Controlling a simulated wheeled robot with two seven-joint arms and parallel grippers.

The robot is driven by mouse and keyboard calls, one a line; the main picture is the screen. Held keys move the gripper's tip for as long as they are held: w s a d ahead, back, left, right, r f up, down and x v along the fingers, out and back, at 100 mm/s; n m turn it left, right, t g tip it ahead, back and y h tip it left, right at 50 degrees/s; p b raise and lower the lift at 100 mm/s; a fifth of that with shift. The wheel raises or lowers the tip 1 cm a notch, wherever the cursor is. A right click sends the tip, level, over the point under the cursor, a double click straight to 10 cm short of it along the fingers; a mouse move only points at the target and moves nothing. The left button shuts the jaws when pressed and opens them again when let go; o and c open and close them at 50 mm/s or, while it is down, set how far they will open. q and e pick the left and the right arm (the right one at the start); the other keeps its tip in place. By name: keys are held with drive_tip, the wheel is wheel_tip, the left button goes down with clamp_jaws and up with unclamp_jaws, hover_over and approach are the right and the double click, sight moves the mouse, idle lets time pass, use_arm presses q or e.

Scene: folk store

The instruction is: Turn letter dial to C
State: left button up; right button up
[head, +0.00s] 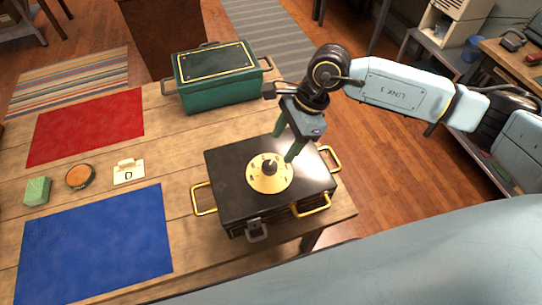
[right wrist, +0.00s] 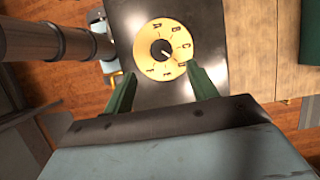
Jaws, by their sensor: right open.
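The letter dial (head: 257,184) is a round brass plate with black letters on top of a black box (head: 225,165) with brass handles. A dark knob (head: 269,167) stands at its centre. In the right wrist view the dial (right wrist: 147,62) shows letters A, B and C along its upper right side. The knob (right wrist: 161,49) has a small pale mark towards the lower right; I cannot tell the exact letter it points at. My right gripper (head: 286,142) is open, its green fingers above the dial's far right side, apart from the knob. My left gripper is not in view.
A green lidded box (head: 220,93) stands behind on the wooden table.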

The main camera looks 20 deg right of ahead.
sight(270, 165)
drive_tip(key=p+x, duration=0.1)
drive_tip(key=x, duration=0.7)
drive_tip(key=shift+w, duration=0.1)
drive_tip(key=shift+a+f, duration=0.1)
drive_tip(key=shift+f, duration=0.05)
drive_tip(key=c, duration=1)
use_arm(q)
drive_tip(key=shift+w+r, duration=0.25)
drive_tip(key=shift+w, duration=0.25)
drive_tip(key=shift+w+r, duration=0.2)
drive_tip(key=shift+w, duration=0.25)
